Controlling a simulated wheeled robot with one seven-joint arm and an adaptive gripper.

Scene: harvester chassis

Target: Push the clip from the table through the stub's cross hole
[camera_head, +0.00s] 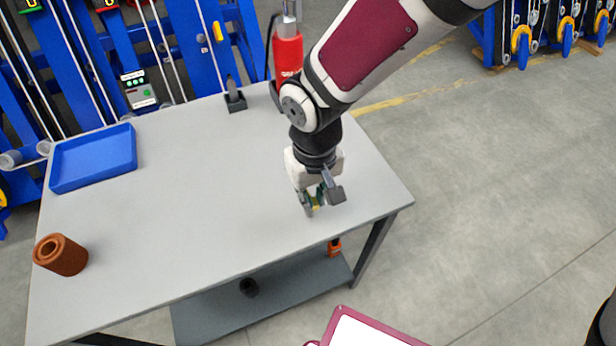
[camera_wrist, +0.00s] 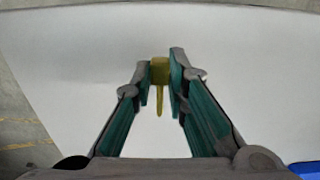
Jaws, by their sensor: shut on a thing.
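My gripper (camera_head: 318,200) is over the right part of the grey table, near its front edge. In the wrist view my gripper (camera_wrist: 161,72) has its two fingers closed on the yellow clip (camera_wrist: 160,72). The clip's broad head sits between the fingertips, and its thin shank (camera_wrist: 160,103) points back toward the camera side. In the head view only a small yellow bit of the clip (camera_head: 316,206) shows between the fingers. A dark upright post on a square block (camera_head: 236,98) at the table's back edge may be the stub. I cannot make out a cross hole.
A blue tray (camera_head: 95,160) lies at the table's back left. A red bottle-like thing (camera_head: 287,55) stands at the back, close to my arm. The middle of the table (camera_head: 200,190) is clear.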

